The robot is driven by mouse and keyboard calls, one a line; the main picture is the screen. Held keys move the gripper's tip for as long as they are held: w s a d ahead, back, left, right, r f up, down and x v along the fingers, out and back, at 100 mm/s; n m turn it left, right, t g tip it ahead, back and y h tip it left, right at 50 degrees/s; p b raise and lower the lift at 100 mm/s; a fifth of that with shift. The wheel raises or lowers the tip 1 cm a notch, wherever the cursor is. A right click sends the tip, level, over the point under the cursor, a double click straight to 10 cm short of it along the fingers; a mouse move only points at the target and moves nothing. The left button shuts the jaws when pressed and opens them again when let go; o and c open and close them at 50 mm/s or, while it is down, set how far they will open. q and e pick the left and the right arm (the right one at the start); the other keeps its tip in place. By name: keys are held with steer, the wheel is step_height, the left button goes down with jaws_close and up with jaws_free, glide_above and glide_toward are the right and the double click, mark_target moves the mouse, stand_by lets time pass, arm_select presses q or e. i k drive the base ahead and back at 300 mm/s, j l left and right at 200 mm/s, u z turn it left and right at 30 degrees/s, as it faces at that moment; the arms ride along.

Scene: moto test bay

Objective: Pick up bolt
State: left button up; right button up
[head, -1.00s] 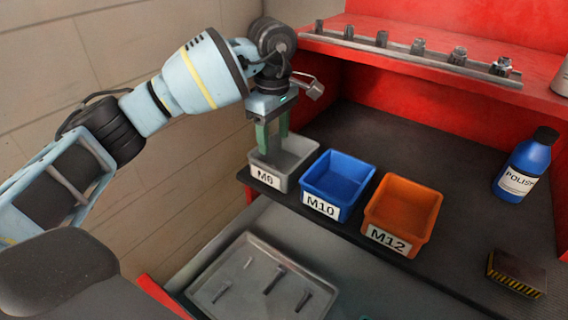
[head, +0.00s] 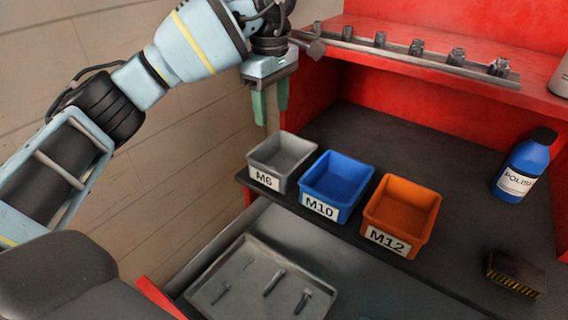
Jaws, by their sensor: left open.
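Several bolts lie apart in a grey metal tray (head: 232,258) at the bottom of the head view. One dark bolt (head: 274,283) lies near the tray's middle, another bolt (head: 303,301) to its right, and a smaller bolt (head: 221,292) to its left. A small thin piece (head: 248,264) lies further back. My left gripper (head: 270,107) is open and points down. It is above and behind the grey M6 bin (head: 283,180), well away from the tray. Nothing shows between its green fingers. My right gripper is not in view.
A blue M10 bin (head: 321,207) and orange M12 bin (head: 370,238) stand beside the M6 bin on the dark shelf. A blue polish bottle (head: 522,163) and a striped box (head: 516,273) are at right. A socket rail (head: 400,50) runs along the red ledge.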

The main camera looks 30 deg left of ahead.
mark_target(226, 285)
steer(key=k+l, duration=0.5)
steer(key=k, duration=0.15)
steer(key=k+l, duration=0.5)
steer(key=k, duration=0.2)
